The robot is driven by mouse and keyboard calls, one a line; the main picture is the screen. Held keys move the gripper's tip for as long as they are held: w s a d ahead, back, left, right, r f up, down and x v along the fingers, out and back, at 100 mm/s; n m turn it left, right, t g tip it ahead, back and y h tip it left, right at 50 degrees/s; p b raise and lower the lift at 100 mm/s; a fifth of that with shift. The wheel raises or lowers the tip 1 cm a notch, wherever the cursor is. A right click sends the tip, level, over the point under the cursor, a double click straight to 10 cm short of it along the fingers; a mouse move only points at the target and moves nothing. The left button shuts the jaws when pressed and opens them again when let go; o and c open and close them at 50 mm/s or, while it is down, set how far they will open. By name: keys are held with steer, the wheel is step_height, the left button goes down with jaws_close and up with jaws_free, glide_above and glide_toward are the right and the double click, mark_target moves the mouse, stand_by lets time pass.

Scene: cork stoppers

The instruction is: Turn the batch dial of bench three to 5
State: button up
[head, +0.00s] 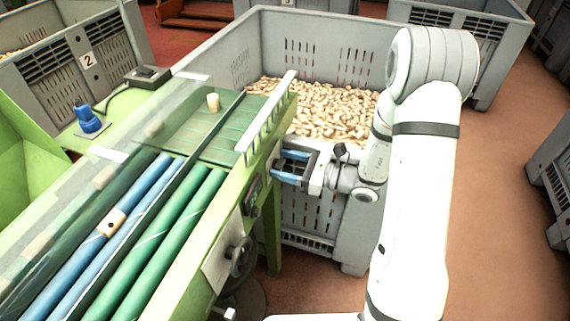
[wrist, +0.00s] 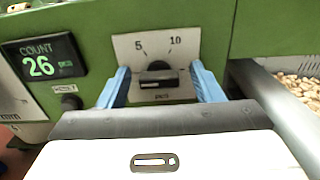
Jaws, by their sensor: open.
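The batch dial (wrist: 157,78) is a dark knob with a raised bar on a pale plate (wrist: 185,52), on the green side of the bench (head: 222,213). The plate is marked 5 at upper left and 10 at upper right, with "pcs" below. I cannot make out clearly which mark the dial points to. My gripper (wrist: 161,84) has its two blue fingers open, one on each side of the dial; I see no contact. In the head view my gripper (head: 277,165) reaches the bench side from the right. No number for this bench is readable.
A counter display (wrist: 42,59) reads COUNT 26 pcs, with a small black button (wrist: 70,102) below it. A grey crate of corks (head: 330,110) stands behind and under my arm. A handwheel (head: 240,257) sits lower on the bench side.

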steer(key=shift+a, duration=0.1)
steer(key=c, duration=1)
steer(key=shift+r+p, duration=0.1)
steer(key=shift+p, duration=0.25)
steer(key=shift+r+m+p, duration=0.1)
steer(key=shift+m+p, duration=0.95)
steer(key=shift+m, duration=0.05)
steer(key=m+p, duration=0.3)
steer(key=shift+w+p, duration=0.15)
steer(key=shift+p, duration=0.15)
steer(key=m+p, duration=0.1)
steer(key=m, duration=0.1)
steer(key=m+p, duration=0.1)
steer(key=p, duration=0.1)
steer(key=shift+d+m, duration=0.2)
steer(key=shift+m, duration=0.2)
steer(key=shift+w+f+m+p, duration=0.1)
steer(key=shift+f+m+p, duration=0.05)
steer(key=shift+m+p, duration=0.5)
steer(key=shift+f+m+p, duration=0.15)
steer(key=shift+m+p, duration=0.25)
steer(key=shift+m, duration=0.35)
